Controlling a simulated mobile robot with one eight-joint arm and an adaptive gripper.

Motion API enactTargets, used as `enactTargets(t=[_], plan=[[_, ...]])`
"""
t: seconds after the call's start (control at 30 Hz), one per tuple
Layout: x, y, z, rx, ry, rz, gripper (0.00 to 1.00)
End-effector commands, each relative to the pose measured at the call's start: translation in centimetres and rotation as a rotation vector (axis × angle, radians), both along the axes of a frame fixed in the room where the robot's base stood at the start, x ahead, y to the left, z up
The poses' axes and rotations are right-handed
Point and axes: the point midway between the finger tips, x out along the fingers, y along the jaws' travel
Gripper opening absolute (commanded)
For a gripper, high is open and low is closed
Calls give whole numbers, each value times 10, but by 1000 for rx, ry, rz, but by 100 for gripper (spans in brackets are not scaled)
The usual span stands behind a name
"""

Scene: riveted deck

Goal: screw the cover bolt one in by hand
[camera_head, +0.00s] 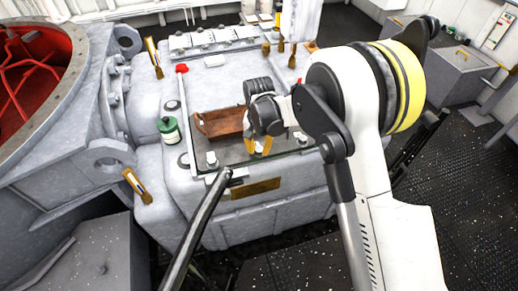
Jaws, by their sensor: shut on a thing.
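My gripper (259,147) points down at the front edge of the grey machine housing (235,212), its two yellow fingertips low over the dark cover plate (232,156). It is shut on a small pale bolt that is mostly hidden between the fingertips. I cannot tell how deep the bolt sits. Another pale bolt (211,160) stands upright at the plate's front left corner. One more bolt (301,139) stands to the right of my gripper.
A brown open box (217,124) lies on the housing just left of my gripper. Several brass-coloured pieces stand at the back right. A dark bar (205,215) rises in front.

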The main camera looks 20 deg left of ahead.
Motion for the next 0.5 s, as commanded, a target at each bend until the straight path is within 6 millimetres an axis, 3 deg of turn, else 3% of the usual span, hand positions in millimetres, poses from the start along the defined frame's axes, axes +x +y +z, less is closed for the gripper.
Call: enactTargets(t=[0.5], plan=[[1, 2, 1, 1, -1, -489, 0]])
